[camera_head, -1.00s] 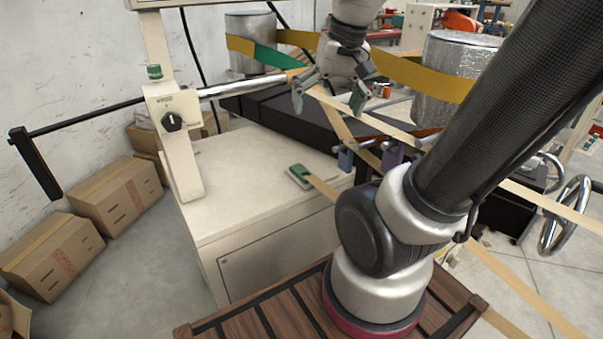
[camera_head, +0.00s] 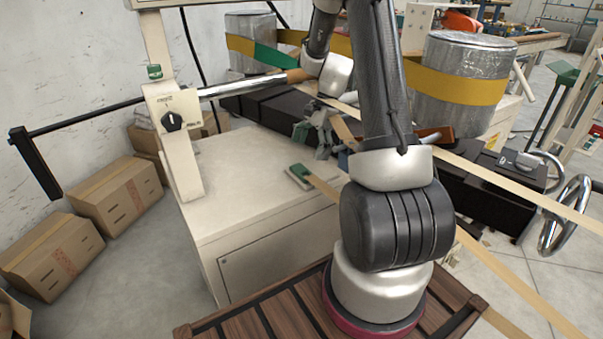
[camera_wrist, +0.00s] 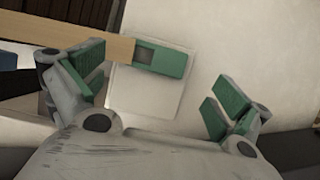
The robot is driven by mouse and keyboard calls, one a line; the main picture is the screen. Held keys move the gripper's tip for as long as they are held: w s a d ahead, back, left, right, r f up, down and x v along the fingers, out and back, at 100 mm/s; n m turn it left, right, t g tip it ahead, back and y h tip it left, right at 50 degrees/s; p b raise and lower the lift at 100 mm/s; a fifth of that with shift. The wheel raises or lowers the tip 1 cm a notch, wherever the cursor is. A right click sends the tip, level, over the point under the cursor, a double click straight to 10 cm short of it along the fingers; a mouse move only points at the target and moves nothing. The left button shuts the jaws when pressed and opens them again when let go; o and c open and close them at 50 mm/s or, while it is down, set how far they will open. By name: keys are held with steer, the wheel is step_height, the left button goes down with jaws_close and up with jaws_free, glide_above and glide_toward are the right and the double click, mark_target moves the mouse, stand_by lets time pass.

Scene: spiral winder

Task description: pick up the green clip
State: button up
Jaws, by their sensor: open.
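The green clip (camera_head: 299,171) lies on a small pale pad on the cream cabinet top, with the end of a tan strip at it. In the wrist view the green clip (camera_wrist: 165,58) lies over the pale pad (camera_wrist: 150,95), and the tan strip (camera_wrist: 70,46) enters it from the left. My gripper (camera_head: 316,137) is above and a little right of the clip in the head view. In the wrist view my gripper (camera_wrist: 157,92) is open and empty, its green-padded fingers apart. The clip shows beyond the gap, not between the pads.
The cream cabinet top (camera_head: 235,165) is mostly clear. A metal bar (camera_head: 235,88) with a wooden end runs above it. A blue clip (camera_head: 343,158) is partly hidden behind my arm. Silver rolls with yellow bands stand behind, and tan strips cross at right.

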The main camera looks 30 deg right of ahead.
mark_target(301, 171)
steer(key=x, duration=0.6)
steer(key=shift+s+a+f, duration=0.1)
steer(key=c, duration=1)
